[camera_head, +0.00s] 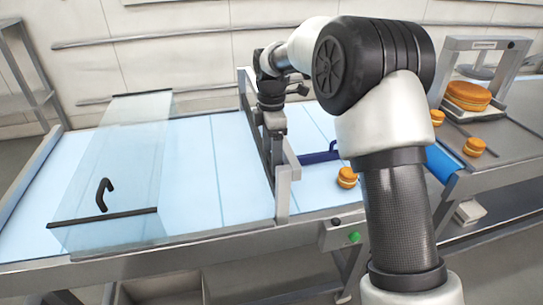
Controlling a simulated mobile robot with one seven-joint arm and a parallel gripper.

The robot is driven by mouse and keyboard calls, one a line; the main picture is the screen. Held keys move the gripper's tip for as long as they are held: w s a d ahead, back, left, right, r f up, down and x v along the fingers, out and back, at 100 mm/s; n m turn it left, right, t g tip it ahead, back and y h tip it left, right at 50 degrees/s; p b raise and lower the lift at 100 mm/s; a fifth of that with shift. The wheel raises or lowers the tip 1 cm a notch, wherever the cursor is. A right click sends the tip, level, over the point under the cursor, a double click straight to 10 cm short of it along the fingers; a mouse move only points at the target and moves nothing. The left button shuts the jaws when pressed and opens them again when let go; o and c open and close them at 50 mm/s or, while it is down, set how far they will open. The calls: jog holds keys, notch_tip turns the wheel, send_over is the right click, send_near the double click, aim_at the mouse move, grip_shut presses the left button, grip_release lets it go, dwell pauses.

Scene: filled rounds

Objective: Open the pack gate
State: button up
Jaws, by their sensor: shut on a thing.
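The pack gate (282,165) appears to be the grey upright frame that spans the light blue conveyor belt, with a dark panel between its posts. My gripper (274,128) points down at the top of this frame. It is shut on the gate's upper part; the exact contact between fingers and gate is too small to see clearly. My arm comes in from the right and hides part of the belt behind it.
A clear guard (125,165) with a black handle (104,195) covers the left belt (205,165). A blue bar (318,157) and a filled round (347,177) lie right of the gate. More rounds (474,146) stand by the press (490,62). A green button (354,237) is on the front rail.

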notch_tip(320, 180, up, 6)
jog(key=p, duration=0.2)
jog(key=shift+f+p, duration=0.2)
jog(key=shift+p, duration=0.1)
jog(key=shift+f, duration=0.15)
jog(key=shift+s, duration=0.1)
jog(key=o, duration=1.3)
jog(key=shift+c, duration=0.2)
notch_tip(320, 180, up, 17)
jog(key=p, duration=0.1)
jog(key=shift+r+p, duration=0.2)
jog(key=shift+p, duration=0.15)
